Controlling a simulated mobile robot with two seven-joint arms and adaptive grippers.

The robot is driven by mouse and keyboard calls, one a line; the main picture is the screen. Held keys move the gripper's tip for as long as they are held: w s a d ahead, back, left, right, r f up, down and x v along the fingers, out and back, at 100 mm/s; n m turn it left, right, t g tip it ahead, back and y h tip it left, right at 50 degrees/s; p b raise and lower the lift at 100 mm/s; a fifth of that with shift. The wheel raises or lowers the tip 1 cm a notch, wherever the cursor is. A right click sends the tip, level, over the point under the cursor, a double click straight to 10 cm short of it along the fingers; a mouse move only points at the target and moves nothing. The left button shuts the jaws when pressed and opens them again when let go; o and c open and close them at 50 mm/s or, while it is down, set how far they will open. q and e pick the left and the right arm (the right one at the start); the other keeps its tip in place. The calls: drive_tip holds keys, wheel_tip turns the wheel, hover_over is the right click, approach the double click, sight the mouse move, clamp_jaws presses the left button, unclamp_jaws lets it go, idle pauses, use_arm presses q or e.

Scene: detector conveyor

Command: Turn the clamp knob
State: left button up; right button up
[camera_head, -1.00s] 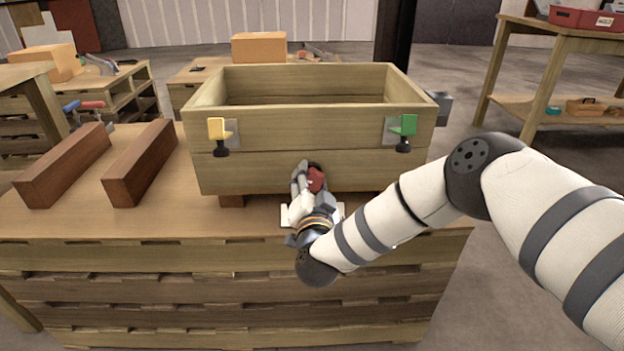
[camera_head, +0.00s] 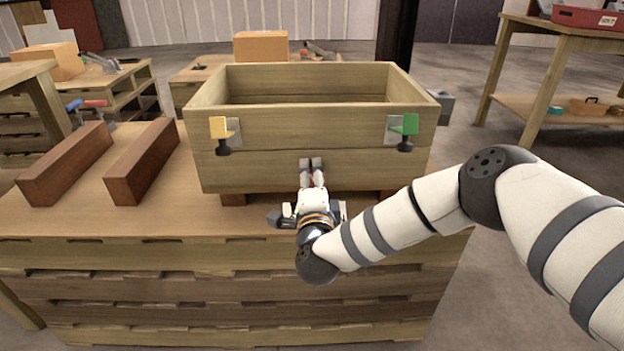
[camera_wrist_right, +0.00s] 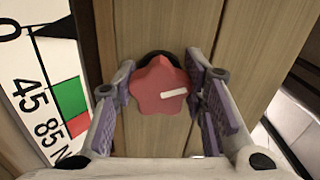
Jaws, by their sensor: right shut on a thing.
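The clamp knob (camera_wrist_right: 159,86) is a red, star-shaped knob with a white mark that points to the right in the right wrist view. It sits on a black collar against the wooden front. My right gripper (camera_wrist_right: 163,90) is shut on it, with purple-padded fingers on its left and right sides. In the head view my right gripper (camera_head: 312,166) is at the lower front of the wooden box (camera_head: 290,135) and hides nearly all of the knob. A white scale (camera_wrist_right: 45,85) with 0, 45, 85 and green and red fields stands left of the knob. My left gripper is out of view.
A yellow latch (camera_head: 220,128) and a green latch (camera_head: 407,125) are on the box front. Two brown wooden bars (camera_head: 65,165) (camera_head: 143,162) lie on the bench (camera_head: 90,222) to the left. The bench top between bars and gripper is clear.

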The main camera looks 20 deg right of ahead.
drive_tip(key=shift+m, duration=0.5)
idle(0.3)
drive_tip(key=o, duration=1.2)
drive_tip(key=shift+s, duration=0.1)
drive_tip(key=v, duration=1.2)
